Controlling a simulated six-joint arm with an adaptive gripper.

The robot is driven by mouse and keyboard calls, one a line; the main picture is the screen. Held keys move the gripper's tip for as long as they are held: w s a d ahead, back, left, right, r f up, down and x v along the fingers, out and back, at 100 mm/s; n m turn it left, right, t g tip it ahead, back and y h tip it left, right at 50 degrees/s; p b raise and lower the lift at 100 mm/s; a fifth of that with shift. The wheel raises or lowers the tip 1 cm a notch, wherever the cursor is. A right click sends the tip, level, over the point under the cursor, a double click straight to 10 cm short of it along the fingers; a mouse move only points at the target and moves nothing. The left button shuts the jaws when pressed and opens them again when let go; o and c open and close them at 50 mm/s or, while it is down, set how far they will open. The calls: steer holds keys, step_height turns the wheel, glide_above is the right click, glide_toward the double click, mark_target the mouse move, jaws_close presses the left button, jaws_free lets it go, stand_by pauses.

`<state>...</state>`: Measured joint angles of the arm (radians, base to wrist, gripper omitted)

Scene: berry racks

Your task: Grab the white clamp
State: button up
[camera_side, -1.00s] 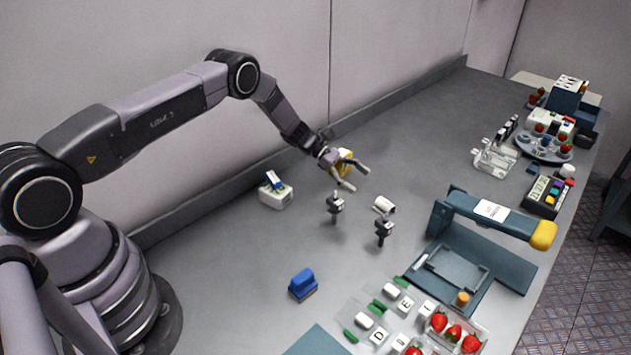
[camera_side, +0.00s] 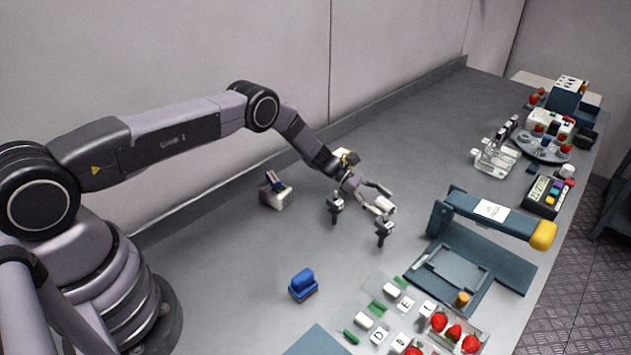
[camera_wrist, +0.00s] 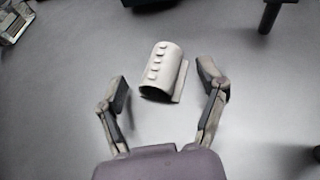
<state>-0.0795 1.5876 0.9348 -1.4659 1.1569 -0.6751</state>
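The white clamp (camera_wrist: 163,70) is a short, half-round white shell with a row of small studs and a dark hollow end. In the wrist view it lies on the grey table ahead of my gripper (camera_wrist: 164,92), roughly centred between the two spread fingers, with space on both sides. In the side view my gripper (camera_side: 378,199) is open, low over the table, and its fingers reach around the white clamp (camera_side: 386,205), partly covering it. Exact height above the table is hard to tell. Nothing is held.
Two dark posts stand close by, one left of my gripper (camera_side: 335,208) and one just in front (camera_side: 382,232). Bare table lies behind the clamp.

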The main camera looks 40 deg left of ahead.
steer(key=c, duration=0.9)
steer(key=shift+r, duration=0.1)
